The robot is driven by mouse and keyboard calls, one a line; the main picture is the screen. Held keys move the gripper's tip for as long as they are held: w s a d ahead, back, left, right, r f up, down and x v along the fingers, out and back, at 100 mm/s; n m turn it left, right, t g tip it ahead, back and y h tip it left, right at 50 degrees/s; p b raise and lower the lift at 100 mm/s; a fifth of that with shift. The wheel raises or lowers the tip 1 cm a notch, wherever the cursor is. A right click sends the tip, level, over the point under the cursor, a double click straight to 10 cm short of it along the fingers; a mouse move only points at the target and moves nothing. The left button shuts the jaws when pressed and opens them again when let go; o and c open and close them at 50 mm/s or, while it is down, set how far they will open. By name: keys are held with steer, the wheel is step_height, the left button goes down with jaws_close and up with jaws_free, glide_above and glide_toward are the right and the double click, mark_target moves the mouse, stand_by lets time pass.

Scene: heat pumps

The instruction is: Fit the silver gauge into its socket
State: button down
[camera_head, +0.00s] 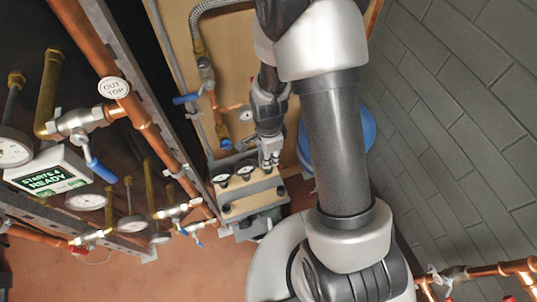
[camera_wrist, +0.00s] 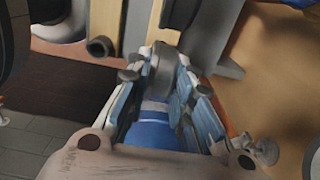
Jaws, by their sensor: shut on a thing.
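My gripper (camera_head: 269,158) reaches down to the wooden panel in the head view, at the right end of a small rack.
Dark-rimmed gauges (camera_head: 222,180) sit on the rack (camera_head: 250,205) beside my gripper. Copper pipes (camera_head: 145,120) with valves and white-faced gauges run along the left. A blue round object (camera_head: 366,128) lies behind my arm. A grey block wall (camera_head: 460,110) fills the right.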

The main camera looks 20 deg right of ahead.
steer(key=shift+r+p, duration=1.5)
steer(key=shift+r, duration=0.5)
